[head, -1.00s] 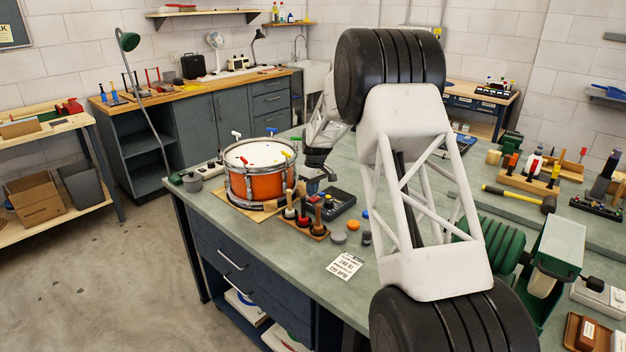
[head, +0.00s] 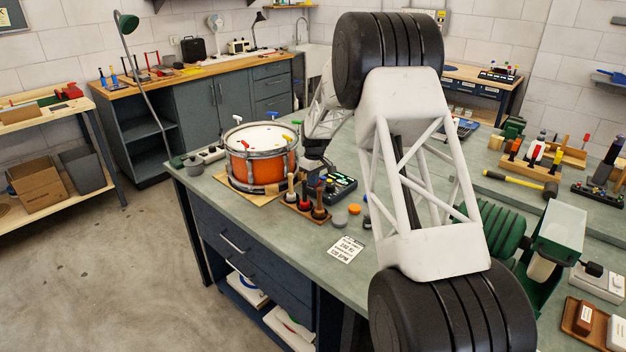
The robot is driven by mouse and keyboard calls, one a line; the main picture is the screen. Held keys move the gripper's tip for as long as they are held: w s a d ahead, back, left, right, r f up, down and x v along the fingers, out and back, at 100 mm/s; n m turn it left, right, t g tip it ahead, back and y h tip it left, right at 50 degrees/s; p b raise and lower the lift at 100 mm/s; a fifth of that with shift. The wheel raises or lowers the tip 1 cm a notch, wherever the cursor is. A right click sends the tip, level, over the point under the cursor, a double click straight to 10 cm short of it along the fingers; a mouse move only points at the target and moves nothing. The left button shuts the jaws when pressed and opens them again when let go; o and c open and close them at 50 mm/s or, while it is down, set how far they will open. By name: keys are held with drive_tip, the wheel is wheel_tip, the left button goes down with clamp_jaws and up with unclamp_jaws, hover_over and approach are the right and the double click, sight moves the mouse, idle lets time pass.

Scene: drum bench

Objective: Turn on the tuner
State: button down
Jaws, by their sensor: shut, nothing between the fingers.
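The tuner, a small dark box (head: 341,187), lies on the green bench top to the right of the orange drum (head: 262,165). Its face shows small pale green and bluish marks, as if lit. My gripper (head: 313,183) is shut and empty, pointing down at the tuner's left side, close to it. I cannot tell whether the fingertips touch the tuner. Part of the tuner's left edge is hidden by my gripper.
A wooden rack with dark-headed tools (head: 305,208) stands just in front of the tuner. Grey and orange discs (head: 353,209) and a printed card (head: 345,249) lie nearby. A green machine (head: 545,245) is at the right.

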drive_tip(key=shift+d, duration=0.1)
drive_tip(key=shift+w+d+r, duration=0.3)
drive_tip(key=shift+w+d, duration=0.1)
drive_tip(key=shift+w, duration=0.05)
idle(0.6)
drive_tip(key=shift+r, duration=0.15)
wheel_tip(320, 180, up, 14)
drive_tip(key=s+a, duration=0.1)
idle(0.6)
drive_tip(key=shift+s+a+f, duration=0.1)
drive_tip(key=shift+f, duration=0.1)
drive_tip(key=shift+r, duration=0.1)
